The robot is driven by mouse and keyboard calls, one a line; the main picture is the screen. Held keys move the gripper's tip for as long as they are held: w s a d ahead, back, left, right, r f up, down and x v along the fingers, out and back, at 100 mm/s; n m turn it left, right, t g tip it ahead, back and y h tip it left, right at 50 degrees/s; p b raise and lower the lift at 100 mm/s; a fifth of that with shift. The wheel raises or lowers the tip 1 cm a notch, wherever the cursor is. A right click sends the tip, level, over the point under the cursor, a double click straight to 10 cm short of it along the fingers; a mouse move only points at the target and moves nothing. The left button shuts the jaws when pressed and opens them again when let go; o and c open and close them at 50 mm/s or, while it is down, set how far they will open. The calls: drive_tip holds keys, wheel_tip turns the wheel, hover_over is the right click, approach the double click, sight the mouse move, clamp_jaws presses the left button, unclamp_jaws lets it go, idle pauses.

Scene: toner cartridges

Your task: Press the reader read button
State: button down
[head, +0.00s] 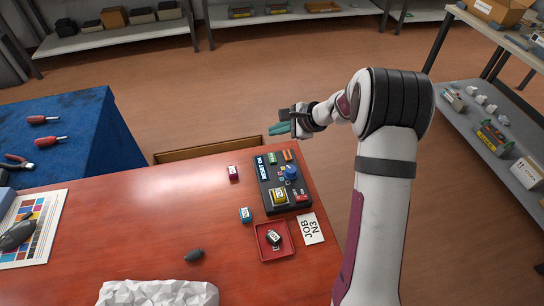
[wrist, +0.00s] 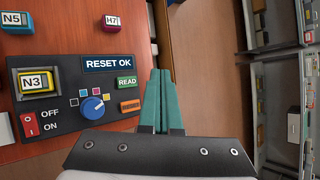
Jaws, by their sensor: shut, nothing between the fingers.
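The dark reader (head: 268,200) lies near the table's far right corner. In the wrist view its display (wrist: 108,63) says RESET OK. The green READ button (wrist: 127,83) sits below the display, with an orange button (wrist: 130,106) beneath it; the green button also shows in the head view (head: 272,158). A yellow cartridge marked N3 (wrist: 38,83) sits in the reader's slot. A blue knob (wrist: 94,108) and a red OFF/ON switch (wrist: 29,124) are on the panel. My gripper (wrist: 160,72) is shut and empty, its teal fingers just right of the READ button in the wrist view, apart from it.
A magenta cartridge (head: 234,173) and a cyan cartridge (head: 246,214) stand left of the reader. A red tray (head: 262,253) holding an item and a JOB N3 card (head: 312,229) lie in front. A cardboard box (head: 205,149) is beyond the table edge.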

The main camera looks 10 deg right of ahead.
sight(276, 159)
drive_tip(key=shift+f, duration=3.95)
drive_tip(key=shift+f, duration=0.4)
drive_tip(key=shift+f, duration=0.45)
drive_tip(key=shift+r, duration=0.9)
drive_tip(key=shift+r, duration=2.5)
